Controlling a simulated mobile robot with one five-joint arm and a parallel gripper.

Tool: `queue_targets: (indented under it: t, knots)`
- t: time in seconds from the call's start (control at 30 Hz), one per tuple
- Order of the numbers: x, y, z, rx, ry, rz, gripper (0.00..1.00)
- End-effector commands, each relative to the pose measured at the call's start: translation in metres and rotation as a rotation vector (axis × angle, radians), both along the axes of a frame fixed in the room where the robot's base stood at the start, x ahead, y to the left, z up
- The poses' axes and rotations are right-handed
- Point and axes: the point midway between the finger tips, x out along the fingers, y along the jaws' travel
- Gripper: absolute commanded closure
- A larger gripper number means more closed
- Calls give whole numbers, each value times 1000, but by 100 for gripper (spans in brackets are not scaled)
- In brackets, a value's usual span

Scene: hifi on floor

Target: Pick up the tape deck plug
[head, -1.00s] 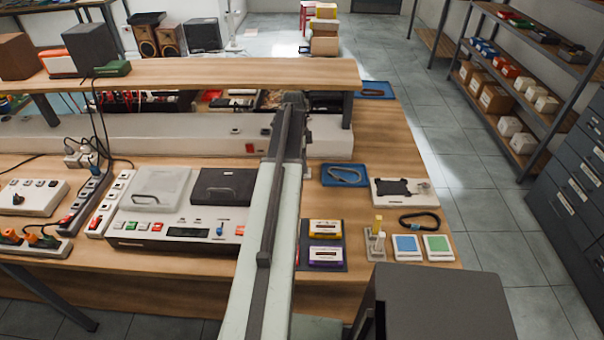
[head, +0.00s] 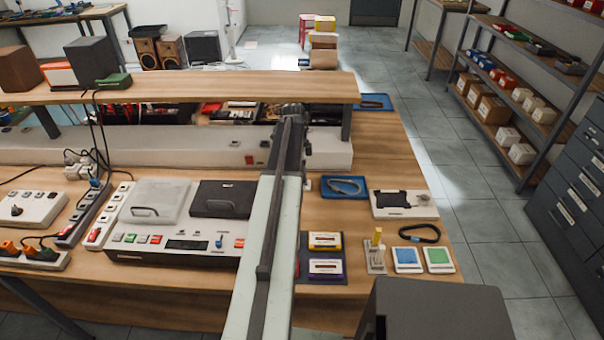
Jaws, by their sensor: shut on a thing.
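The tape deck (head: 174,246) is the wide pale unit with two lids and coloured buttons, at the left on the bench. Its display (head: 187,244) is dark. My gripper (head: 292,112) is at the far end of my arm, by the right part of the long white socket duct (head: 200,152) under the raised shelf. It is shut, but its fingers and what they hold are hidden behind my arm. The dark display fits the tape deck plug being in them, though I cannot see the plug itself.
White plugs and black cables stand around the power strips (head: 100,210) at the left. The raised shelf (head: 180,88) runs above the duct. Yellow and purple cassettes (head: 325,254), a blue tray (head: 344,197) and small cards lie right of my arm.

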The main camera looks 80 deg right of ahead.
Motion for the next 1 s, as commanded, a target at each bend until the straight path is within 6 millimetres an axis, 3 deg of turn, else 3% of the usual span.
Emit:
queue_targets:
  t: [0.17,0.7,1.0]
  knots:
    - [0,0,29,0,0,1,100]
    - [-48,127,36,0,0,-1,100]
    - [-57,150,38,0,0,3,100]
